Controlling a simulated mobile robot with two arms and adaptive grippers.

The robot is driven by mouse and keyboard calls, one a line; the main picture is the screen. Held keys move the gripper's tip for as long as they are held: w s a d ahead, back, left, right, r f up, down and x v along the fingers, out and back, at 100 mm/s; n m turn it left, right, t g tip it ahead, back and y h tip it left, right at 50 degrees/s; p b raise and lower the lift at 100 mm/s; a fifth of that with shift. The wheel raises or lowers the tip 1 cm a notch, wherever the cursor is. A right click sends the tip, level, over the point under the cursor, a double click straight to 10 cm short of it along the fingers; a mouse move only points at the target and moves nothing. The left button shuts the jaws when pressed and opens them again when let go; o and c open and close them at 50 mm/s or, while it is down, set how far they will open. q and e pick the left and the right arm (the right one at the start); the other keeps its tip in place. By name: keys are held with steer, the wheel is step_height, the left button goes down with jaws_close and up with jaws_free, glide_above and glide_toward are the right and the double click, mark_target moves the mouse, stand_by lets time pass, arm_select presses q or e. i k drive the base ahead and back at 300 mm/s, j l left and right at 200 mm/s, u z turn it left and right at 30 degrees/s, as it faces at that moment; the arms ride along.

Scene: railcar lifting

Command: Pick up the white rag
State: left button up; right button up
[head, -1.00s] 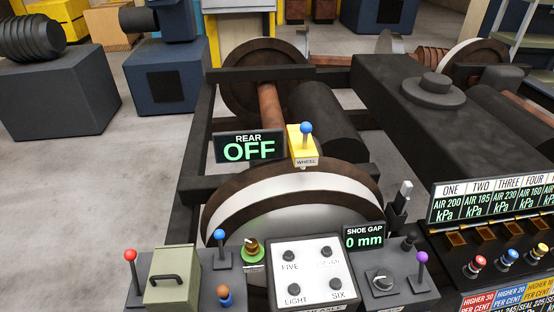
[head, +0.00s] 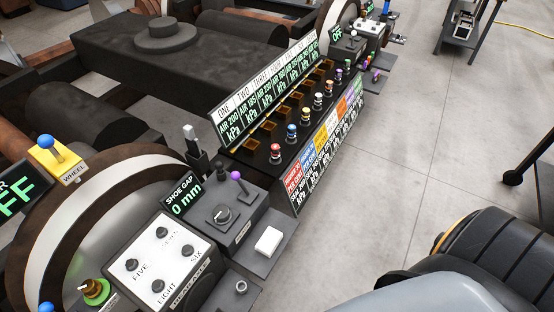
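A small white folded-looking block (head: 268,241), which may be the white rag, lies on a grey shelf (head: 257,264) at the right side of the near control panel in the head view. It sits just right of the dark box with the round knob and the purple-tipped lever. Nothing covers it or touches it from above. Neither of my grippers shows in this view.
The near panel holds a white numbered plate (head: 158,264) and a SHOE GAP display (head: 182,194). A long control rack (head: 277,124) with colored knobs runs toward the back right. Grey floor (head: 400,140) is open right of it. A dark cart (head: 465,28) stands farther back.

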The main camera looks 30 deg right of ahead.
mark_target(269, 241)
steer(key=z, duration=0.85)
